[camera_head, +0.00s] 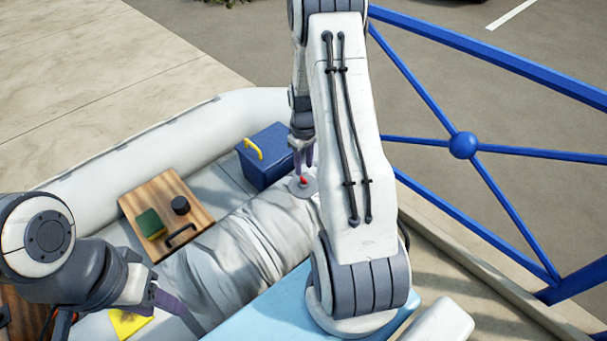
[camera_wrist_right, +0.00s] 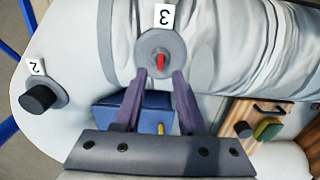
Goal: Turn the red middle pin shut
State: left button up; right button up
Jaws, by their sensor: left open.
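The red pin (camera_head: 303,181) sits on a round grey plate (camera_head: 297,190) on the light fabric. In the right wrist view the red pin (camera_wrist_right: 160,62) stands on its grey disc (camera_wrist_right: 152,46), beside a tag reading 3. My right gripper (camera_head: 303,160) points down at the pin. In its wrist view the purple fingers (camera_wrist_right: 160,74) are apart, tips at the disc's near edge, one to each side of the pin; I cannot tell whether they touch it. My left gripper (camera_head: 182,308) is open at the lower left, away from the pin, partly hidden by its arm.
A blue box with a yellow handle (camera_head: 263,165) stands close behind the pin. A wooden board (camera_head: 140,205) holds a green sponge (camera_head: 150,224) and a black knob (camera_head: 180,205). Another black knob (camera_wrist_right: 38,98) sits by tag 2. Blue railing (camera_head: 510,150) runs at right.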

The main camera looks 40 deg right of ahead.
aim_at(303, 179)
notch_tip(303, 179, down, 5)
jog(key=shift+f, duration=0.1)
dwell(0.3)
grip_shut()
